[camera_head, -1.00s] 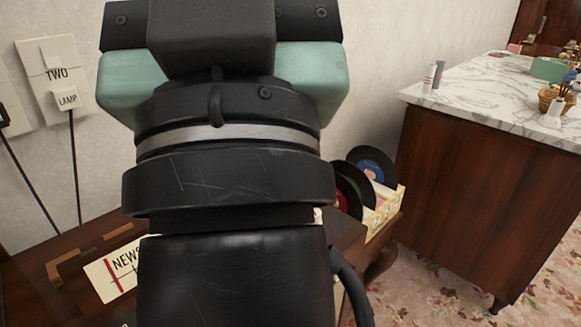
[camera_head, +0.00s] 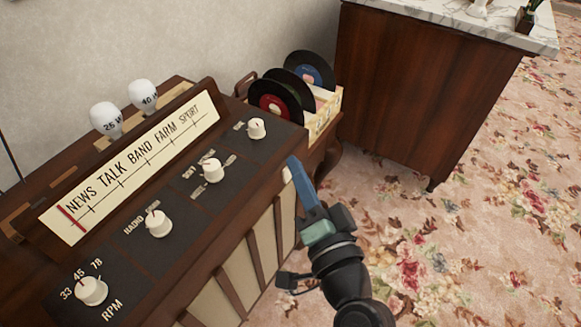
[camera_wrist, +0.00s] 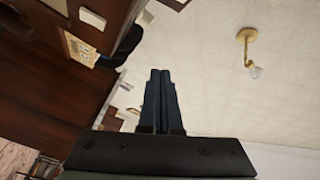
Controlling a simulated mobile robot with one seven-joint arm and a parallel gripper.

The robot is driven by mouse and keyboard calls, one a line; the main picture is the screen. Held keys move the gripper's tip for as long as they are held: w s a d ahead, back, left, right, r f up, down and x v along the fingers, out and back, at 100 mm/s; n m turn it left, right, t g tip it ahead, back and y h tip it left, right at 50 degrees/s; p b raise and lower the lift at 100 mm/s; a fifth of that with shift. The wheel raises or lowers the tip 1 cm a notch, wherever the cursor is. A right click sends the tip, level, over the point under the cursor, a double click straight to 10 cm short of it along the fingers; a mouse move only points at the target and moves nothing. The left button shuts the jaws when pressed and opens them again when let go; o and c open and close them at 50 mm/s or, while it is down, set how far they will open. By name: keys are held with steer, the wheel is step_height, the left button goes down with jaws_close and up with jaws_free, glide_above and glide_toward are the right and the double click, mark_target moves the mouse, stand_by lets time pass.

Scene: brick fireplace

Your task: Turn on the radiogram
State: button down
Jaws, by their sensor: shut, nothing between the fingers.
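The radiogram (camera_head: 165,262) is a dark wooden cabinet with a slanted black panel, at the left of the head view. Its tuning scale (camera_head: 130,165) reads NEWS TALK BAND FARM SPORT, with a red pointer at the left end. White knobs sit along the panel: the RPM knob (camera_head: 91,291), a knob marked RADIO (camera_head: 158,223), a third knob (camera_head: 211,170) and a far right knob (camera_head: 256,128). My gripper (camera_head: 295,164) is shut and empty, just off the panel's right front edge. Its shut fingers also show in the wrist view (camera_wrist: 161,75).
Two white bulbs, marked 25 (camera_head: 106,119) and 40 (camera_head: 144,95), stand behind the scale. A record box (camera_head: 322,117) with several discs is at the right end. A marble-topped cabinet (camera_head: 400,80) stands beyond. Floral carpet (camera_head: 480,230) is open at right.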

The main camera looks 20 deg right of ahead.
steer(key=s+d+f+m+g+h, duration=0.1)
steer(key=s+d+f+m, duration=0.2)
steer(key=s+f+m, duration=0.3)
step_height(320, 180, down, 5)
steer(key=shift+s+r+m+g+h+p, duration=0.1)
steer(key=shift+s+m+g+h+p, duration=0.25)
steer(key=shift+s, duration=0.5)
glide_toward(287, 174)
steer(key=w+d+f, duration=0.2)
steer(key=w+d, duration=0.2)
steer(key=d, duration=0.1)
steer(key=shift+w+a+f, duration=0.15)
steer(key=shift+w+a, duration=1.15)
steer(key=shift+a, duration=0.15)
